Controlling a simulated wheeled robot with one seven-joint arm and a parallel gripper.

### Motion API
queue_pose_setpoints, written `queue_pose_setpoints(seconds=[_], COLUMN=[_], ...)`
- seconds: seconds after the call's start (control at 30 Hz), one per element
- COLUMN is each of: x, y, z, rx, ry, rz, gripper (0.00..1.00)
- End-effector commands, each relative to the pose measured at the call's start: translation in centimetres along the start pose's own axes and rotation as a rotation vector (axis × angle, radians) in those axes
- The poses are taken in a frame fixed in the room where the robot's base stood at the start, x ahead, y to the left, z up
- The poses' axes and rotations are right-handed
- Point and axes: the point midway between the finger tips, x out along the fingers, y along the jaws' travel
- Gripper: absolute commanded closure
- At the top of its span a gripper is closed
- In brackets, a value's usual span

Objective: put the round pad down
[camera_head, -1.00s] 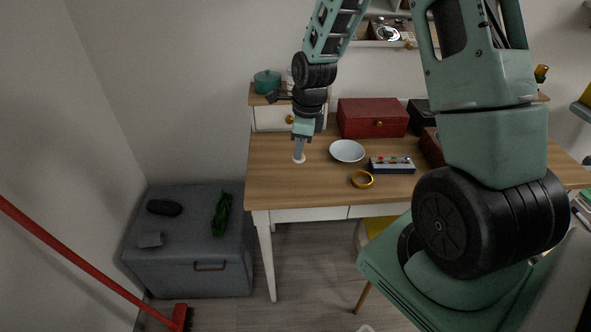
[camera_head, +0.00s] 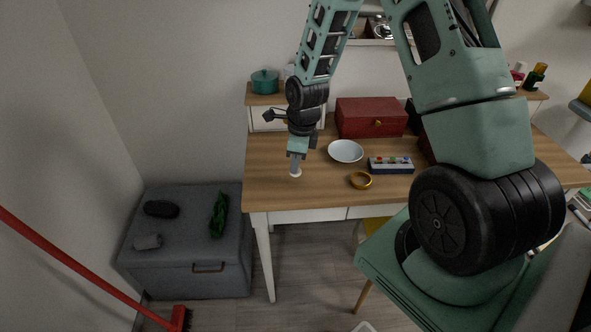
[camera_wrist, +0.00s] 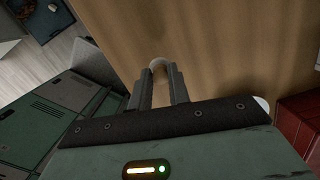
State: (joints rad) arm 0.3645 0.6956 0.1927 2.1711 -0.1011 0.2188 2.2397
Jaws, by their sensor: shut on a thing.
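The round pad (camera_head: 296,174) is a small whitish disc at the tip of my gripper (camera_head: 296,168), over the left part of the wooden desk (camera_head: 400,198). My gripper points down and is shut on the pad. In the wrist view, the pad (camera_wrist: 158,64) shows as a pale rounded edge between the two grey fingers of my gripper (camera_wrist: 158,78), with the wooden top behind it. I cannot tell whether the pad touches the desk or hangs just above it.
A white bowl (camera_head: 346,151), a gold ring (camera_head: 360,180) and a box with coloured knobs (camera_head: 390,165) lie right of my gripper. A red chest (camera_head: 371,117) stands behind. The desk's front left is clear. A grey storage box (camera_head: 190,262) stands left of the desk.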

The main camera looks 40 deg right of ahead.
Motion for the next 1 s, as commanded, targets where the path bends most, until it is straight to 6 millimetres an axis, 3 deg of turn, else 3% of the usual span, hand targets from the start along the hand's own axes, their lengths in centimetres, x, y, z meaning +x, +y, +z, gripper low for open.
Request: queue_pose_setpoints(seconds=[0.1,0.23,0.57,0.6,0.67,1.0], x=[1.9,2.8,3.2,3.2,3.1,3.3], y=[0.1,0.1,0.0,0.0,0.0,0.0], z=[-0.3,-0.4,-0.4,-0.4,-0.4,-0.4], rx=[0.0,0.0,-0.001,-0.001,-0.001,0.001], ry=[0.002,0.001,0.0,0.0,0.0,0.0], rz=[0.004,0.003,0.001,0.001,0.001,0.001], gripper=[1.0,1.0,1.0,0.73,0.6,0.6])
